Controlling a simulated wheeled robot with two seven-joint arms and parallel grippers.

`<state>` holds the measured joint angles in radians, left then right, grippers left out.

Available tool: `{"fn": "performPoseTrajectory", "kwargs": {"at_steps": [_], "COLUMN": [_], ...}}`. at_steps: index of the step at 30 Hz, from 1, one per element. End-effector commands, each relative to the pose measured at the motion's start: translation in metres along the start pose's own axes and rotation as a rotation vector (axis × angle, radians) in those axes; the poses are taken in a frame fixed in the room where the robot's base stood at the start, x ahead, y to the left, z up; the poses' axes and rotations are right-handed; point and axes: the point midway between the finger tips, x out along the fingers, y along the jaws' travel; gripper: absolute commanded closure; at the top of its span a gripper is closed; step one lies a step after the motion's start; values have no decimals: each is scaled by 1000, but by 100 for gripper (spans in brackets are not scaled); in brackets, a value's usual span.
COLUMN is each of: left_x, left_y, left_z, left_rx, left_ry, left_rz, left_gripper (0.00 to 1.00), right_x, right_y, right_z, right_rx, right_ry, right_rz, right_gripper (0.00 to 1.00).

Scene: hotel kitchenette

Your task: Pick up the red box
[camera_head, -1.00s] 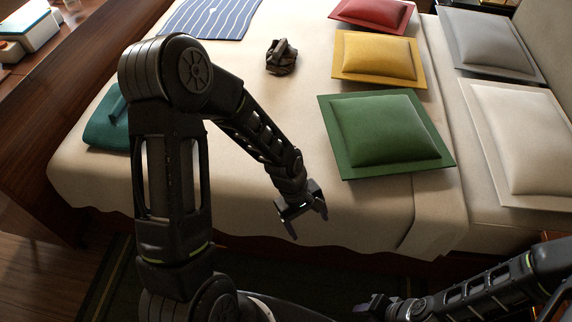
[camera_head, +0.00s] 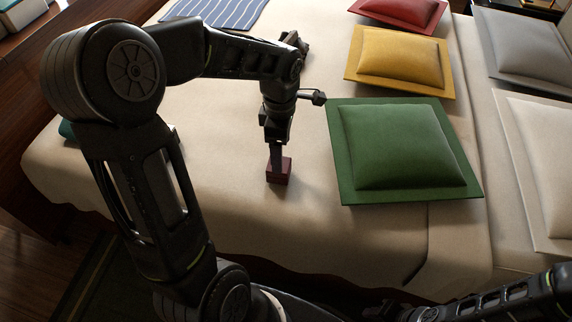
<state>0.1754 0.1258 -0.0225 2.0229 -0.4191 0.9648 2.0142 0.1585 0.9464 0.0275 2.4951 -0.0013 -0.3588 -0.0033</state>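A small dark red box (camera_head: 279,175) sits on the beige bed cover near the middle of the head view. My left gripper (camera_head: 277,158) points down at it from above. One finger reaches the top of the box and seems to touch or overlap it. The other finger is not clearly seen, so I cannot tell whether the gripper is open or closed on the box. My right gripper (camera_head: 384,310) is low at the bottom edge, away from the bed top, and its fingers are too dark to read.
A green cushion (camera_head: 405,147) lies right of the box, with yellow (camera_head: 400,57) and red (camera_head: 402,10) cushions behind. A striped cloth (camera_head: 215,10) is at the back. The cover's front is clear.

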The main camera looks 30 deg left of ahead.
Motion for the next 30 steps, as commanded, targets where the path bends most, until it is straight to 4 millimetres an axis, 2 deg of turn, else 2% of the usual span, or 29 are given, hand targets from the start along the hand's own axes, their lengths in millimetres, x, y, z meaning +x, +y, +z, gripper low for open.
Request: {"fn": "performPoseTrajectory", "kwargs": {"at_steps": [8, 15, 25, 30], "left_x": [1, 25, 27, 43], "left_y": [0, 0, 0, -2], "left_z": [0, 0, 0, -1], "left_rx": [2, 3, 3, 3], "left_ry": [0, 0, -1, -1], "left_rz": [-1, -2, 0, -2], "left_gripper": [22, 22, 22, 22], "right_x": [0, 4, 4, 8], "right_y": [0, 2, 2, 3], "right_z": [0, 0, 0, 0], "right_rx": [0, 1, 1, 1], "right_ry": [-1, 0, 0, 0], "right_rz": [0, 0, 0, 0], "right_gripper": [64, 64, 64, 64]}}
